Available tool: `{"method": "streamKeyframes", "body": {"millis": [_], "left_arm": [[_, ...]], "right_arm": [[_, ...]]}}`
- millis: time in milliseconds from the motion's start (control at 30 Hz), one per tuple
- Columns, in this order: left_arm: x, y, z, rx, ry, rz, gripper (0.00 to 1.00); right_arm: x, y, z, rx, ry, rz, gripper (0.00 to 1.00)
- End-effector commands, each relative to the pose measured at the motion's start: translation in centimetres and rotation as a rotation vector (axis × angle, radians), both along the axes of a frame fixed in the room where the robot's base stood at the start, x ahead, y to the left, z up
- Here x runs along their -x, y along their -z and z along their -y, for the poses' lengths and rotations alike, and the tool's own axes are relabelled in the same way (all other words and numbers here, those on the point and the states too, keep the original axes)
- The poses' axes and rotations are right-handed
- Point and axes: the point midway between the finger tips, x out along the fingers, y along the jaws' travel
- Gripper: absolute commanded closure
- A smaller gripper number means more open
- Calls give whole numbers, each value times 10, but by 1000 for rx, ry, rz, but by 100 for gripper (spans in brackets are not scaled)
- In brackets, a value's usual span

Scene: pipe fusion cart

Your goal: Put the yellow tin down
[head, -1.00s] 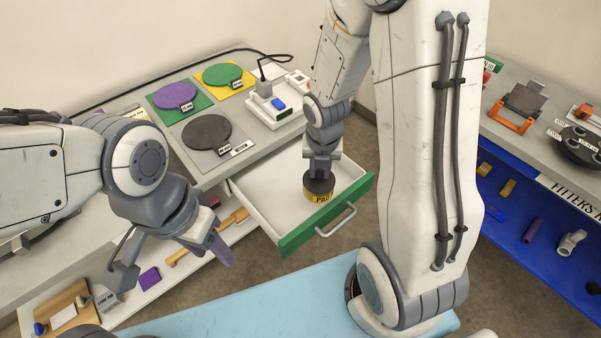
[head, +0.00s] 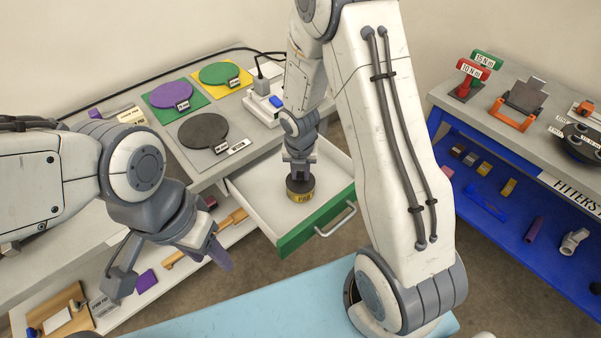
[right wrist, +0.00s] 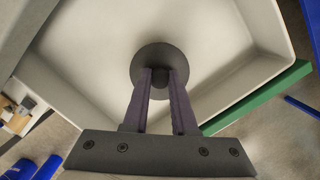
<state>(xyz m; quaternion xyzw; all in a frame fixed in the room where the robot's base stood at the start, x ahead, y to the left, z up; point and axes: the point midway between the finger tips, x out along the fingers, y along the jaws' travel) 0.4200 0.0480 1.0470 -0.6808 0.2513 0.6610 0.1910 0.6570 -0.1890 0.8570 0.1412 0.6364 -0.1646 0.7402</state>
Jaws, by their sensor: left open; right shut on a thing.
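The yellow tin (head: 301,195) has a dark lid and a yellow band with black letters. It is upright over the floor of the open white drawer (head: 262,170) with the green front (head: 316,222). I cannot tell whether it touches the drawer floor. My right gripper (head: 300,176) points down and is shut on the knob of the tin's lid; the right wrist view shows the fingers (right wrist: 158,82) on both sides of the knob, above the round dark lid (right wrist: 140,62). The tin's band is hidden there. My left gripper (head: 170,275) is open and empty, left of the drawer.
Purple (head: 171,95), green (head: 219,73) and black discs (head: 203,131) lie on mats on the grey cart top. A white charger tray (head: 262,105) stands behind the drawer. A blue shelf unit (head: 480,190) is at the right. The drawer floor around the tin is bare.

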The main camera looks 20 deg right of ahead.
Motion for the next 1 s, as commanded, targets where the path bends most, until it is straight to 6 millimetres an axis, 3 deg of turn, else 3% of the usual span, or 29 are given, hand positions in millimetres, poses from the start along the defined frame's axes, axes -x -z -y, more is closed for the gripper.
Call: {"method": "streamKeyframes", "body": {"millis": [133, 167, 200, 233, 633, 1000], "left_arm": [[0, 2, 0, 0, 0, 0, 50], [0, 2, 0, 0, 0, 0, 50], [0, 1, 0, 0, 0, 0, 50], [0, 1, 0, 0, 0, 0, 50], [0, -3, 0, 0, 0, 0, 50], [0, -24, 0, 0, 0, 0, 50]], "right_arm": [[0, 4, 0, 0, -1, 0, 100], [0, 3, 0, 0, -1, 0, 67], [0, 3, 0, 0, -1, 0, 52], [0, 3, 0, 0, -1, 0, 45], [0, -5, 0, 0, 1, 0, 45], [9, -77, -5, 0, 1, 5, 45]]}}
